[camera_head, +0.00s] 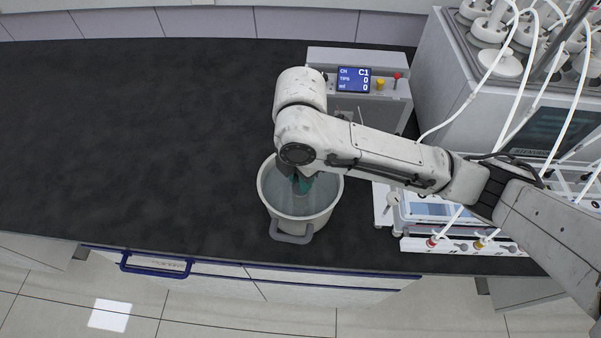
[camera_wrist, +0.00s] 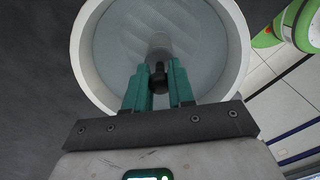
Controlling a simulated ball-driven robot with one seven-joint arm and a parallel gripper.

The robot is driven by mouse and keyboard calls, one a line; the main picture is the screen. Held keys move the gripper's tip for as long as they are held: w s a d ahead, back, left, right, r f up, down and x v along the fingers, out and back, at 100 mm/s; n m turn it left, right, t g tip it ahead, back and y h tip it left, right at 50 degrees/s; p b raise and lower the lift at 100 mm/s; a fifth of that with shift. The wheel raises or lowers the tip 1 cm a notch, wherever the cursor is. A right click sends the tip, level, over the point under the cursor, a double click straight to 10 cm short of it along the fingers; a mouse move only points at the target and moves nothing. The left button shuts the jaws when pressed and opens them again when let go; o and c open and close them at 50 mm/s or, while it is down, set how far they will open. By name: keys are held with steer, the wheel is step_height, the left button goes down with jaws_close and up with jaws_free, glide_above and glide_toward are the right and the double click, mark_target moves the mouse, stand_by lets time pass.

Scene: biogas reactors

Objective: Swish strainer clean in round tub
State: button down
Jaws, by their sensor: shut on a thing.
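The round tub (camera_head: 273,213) is whitish with a grey handle at its front and stands on the dark bench top. It holds clear liquid. In the wrist view the tub (camera_wrist: 88,62) fills the top middle. My gripper (camera_head: 301,184) points down into the tub's opening. In the wrist view my gripper (camera_wrist: 158,84) has its green fingers shut on the dark knob-like end of the strainer (camera_wrist: 159,50). The strainer's grey cylindrical part reaches down toward the liquid. How deep it sits is hard to tell. In the head view my arm hides most of it.
A grey device with a blue display (camera_head: 353,80) stands behind the tub. To the right is a large machine (camera_head: 520,120) with white tubes, and a low tray of instruments (camera_head: 440,215). The bench left of the tub is clear. The bench's front edge lies close to the tub.

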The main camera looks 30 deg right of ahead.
steer(key=shift+f, duration=0.15)
steer(key=shift+r+p, duration=1.5)
steer(key=shift+r, duration=0.2)
steer(key=shift+f+b, duration=1.3)
steer(key=shift+f, duration=0.45)
steer(key=shift+r, duration=0.15)
step_height(320, 180, up, 3)
steer(key=p, duration=0.3)
steer(key=shift+r, duration=0.15)
